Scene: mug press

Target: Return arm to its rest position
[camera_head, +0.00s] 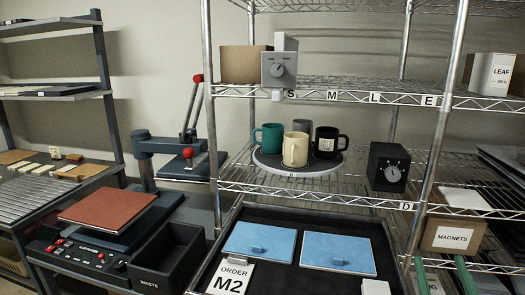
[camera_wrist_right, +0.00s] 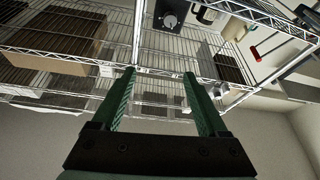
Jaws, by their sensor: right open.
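My right gripper (camera_head: 442,262) shows at the lower right of the head view, its two green fingers apart in front of the wire rack. In the right wrist view my right gripper (camera_wrist_right: 159,74) is open, with nothing between its fingers; rack wires and shelves lie beyond it. My left gripper is not in view in either picture. Several mugs, among them a teal mug (camera_head: 268,137), a cream mug (camera_head: 295,150) and a black mug (camera_head: 329,143), stand on a round turntable (camera_head: 297,172) on the middle shelf, away from the gripper.
The magnets box (camera_head: 451,235) sits close behind my right fingers. A black dial box (camera_head: 389,168) stands on the rack. The dark tray holds two blue lidded panels (camera_head: 260,243) and an order card (camera_head: 231,278). A press (camera_head: 112,215) and waste bin (camera_head: 165,265) stand left.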

